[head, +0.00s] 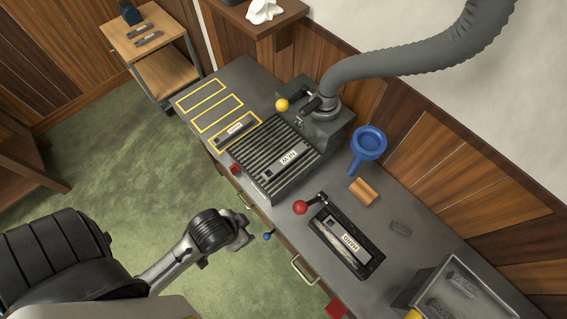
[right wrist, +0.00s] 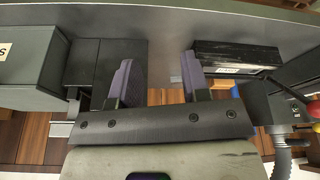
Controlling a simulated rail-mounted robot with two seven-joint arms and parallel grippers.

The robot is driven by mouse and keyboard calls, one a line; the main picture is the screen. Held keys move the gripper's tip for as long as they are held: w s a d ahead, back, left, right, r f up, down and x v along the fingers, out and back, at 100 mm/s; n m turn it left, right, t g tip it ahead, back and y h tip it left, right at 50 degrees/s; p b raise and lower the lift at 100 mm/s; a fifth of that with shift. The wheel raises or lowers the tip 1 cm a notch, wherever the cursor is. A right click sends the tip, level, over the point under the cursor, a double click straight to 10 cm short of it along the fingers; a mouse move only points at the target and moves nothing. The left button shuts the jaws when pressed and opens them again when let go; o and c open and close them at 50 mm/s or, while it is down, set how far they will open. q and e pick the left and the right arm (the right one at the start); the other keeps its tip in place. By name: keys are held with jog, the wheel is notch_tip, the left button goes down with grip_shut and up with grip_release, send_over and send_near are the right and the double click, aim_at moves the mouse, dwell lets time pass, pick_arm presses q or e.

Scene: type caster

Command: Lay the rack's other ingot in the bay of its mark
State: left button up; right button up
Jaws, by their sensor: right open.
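A dark ingot with a white label (head: 287,158) lies on the slatted rack (head: 262,183) in the head view. Three yellow-outlined bays are on the bench to its upper left. The far bay (head: 182,105) and the middle bay (head: 199,128) are empty. Another labelled ingot (head: 233,131) lies in the near bay. My left gripper (head: 246,235) is off the bench's front edge, below the rack; its jaws are too unclear to read. My right gripper (right wrist: 155,62) shows only in the right wrist view, open, with nothing between its fingers.
A black mould (head: 362,262) with a labelled piece and a red-knobbed lever stands right of the rack. A grey machine with a thick hose is behind the rack. A blue funnel (head: 368,140), wooden block (head: 363,191) and grey bin (head: 455,290) are farther right.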

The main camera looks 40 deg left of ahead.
dwell(0.4)
